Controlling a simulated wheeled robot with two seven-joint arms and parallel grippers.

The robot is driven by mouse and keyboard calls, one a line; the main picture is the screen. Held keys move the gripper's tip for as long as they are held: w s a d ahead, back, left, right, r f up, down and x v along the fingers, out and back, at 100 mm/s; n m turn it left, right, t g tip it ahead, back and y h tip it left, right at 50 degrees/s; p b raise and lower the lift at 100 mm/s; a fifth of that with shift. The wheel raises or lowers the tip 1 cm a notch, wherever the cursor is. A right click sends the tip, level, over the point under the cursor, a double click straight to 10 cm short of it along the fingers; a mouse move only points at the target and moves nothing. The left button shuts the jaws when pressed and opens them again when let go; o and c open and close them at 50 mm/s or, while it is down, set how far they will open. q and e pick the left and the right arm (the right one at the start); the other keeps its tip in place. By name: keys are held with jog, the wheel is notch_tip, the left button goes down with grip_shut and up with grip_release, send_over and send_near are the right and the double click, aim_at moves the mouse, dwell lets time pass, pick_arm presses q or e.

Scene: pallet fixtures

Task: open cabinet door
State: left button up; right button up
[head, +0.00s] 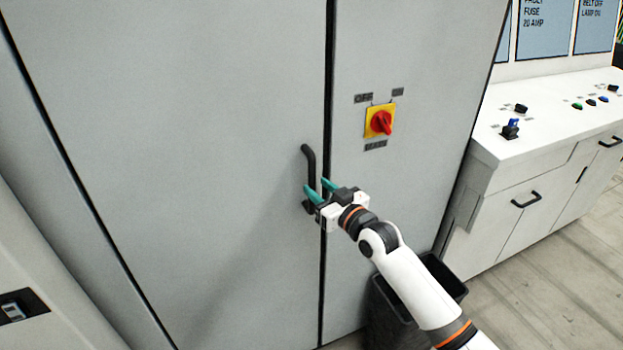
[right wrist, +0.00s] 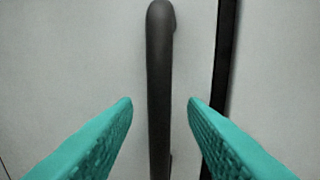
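A grey cabinet has a wide left door (head: 190,120) with a vertical black handle (head: 309,165) near its right edge. The door looks closed, with a dark seam beside the handle. My right gripper (head: 318,187) is at the lower part of the handle, its teal fingers apart. In the right wrist view the handle (right wrist: 159,90) runs upright between the two open fingertips (right wrist: 160,102), with a gap on each side. The fingers do not appear to touch it. My left gripper is not in view.
A red and yellow rotary switch (head: 380,121) sits on the right cabinet panel (head: 400,60). A dark bin (head: 385,310) stands on the floor below my right arm. A white control desk (head: 545,140) stands at the right, with bare floor (head: 550,290) before it.

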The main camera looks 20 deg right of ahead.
aim_at(314, 185)
jog(key=shift+x, duration=1.75)
grip_shut()
